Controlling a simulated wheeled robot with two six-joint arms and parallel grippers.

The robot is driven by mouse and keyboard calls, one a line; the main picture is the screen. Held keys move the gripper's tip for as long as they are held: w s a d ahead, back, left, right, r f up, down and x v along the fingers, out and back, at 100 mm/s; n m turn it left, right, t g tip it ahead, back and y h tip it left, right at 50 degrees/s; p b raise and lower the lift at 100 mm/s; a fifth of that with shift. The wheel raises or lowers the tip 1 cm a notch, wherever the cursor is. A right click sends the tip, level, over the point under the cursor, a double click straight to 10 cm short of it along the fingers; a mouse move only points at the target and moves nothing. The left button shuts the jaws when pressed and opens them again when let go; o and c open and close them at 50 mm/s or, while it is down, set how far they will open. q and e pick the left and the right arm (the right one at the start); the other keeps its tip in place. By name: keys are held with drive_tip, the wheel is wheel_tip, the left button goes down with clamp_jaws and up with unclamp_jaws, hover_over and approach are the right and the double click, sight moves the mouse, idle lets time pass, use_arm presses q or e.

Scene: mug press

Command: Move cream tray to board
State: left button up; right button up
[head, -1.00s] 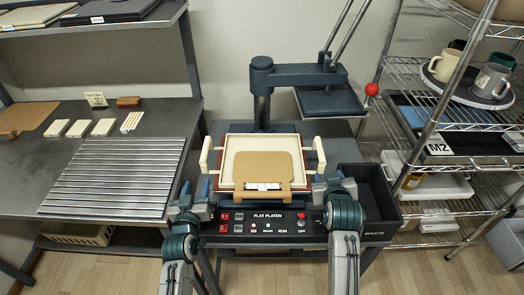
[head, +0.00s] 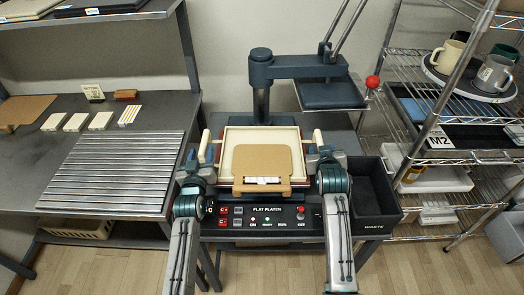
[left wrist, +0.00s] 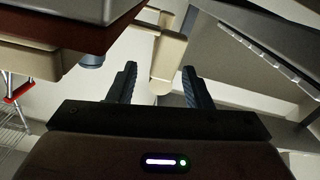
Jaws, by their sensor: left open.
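The cream tray (head: 229,141) sits level on the flat platen press, with a tan panel (head: 262,161) lying in it. A cream handle sticks out at each side; the left one (head: 204,146) also shows in the left wrist view (left wrist: 168,58). My left gripper (head: 203,160) is open at the left handle; in the left wrist view the handle's end lies beyond and between its fingers (left wrist: 158,88). My right gripper (head: 320,158) is at the right handle (head: 318,138); its fingers are too small and covered to read. A ribbed grey board (head: 120,172) lies on the left table.
The press head (head: 332,95) is swung up behind the tray's right side. A black waste bin (head: 372,205) stands right of the press. Cream blocks (head: 75,122) lie behind the ribbed board. A wire shelf with mugs (head: 494,74) stands at right.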

sight(202, 146)
use_arm(q)
drive_tip(key=shift+w, duration=1.55)
use_arm(e)
drive_tip(key=shift+x, duration=1.6)
use_arm(q)
clamp_jaws()
use_arm(e)
clamp_jaws()
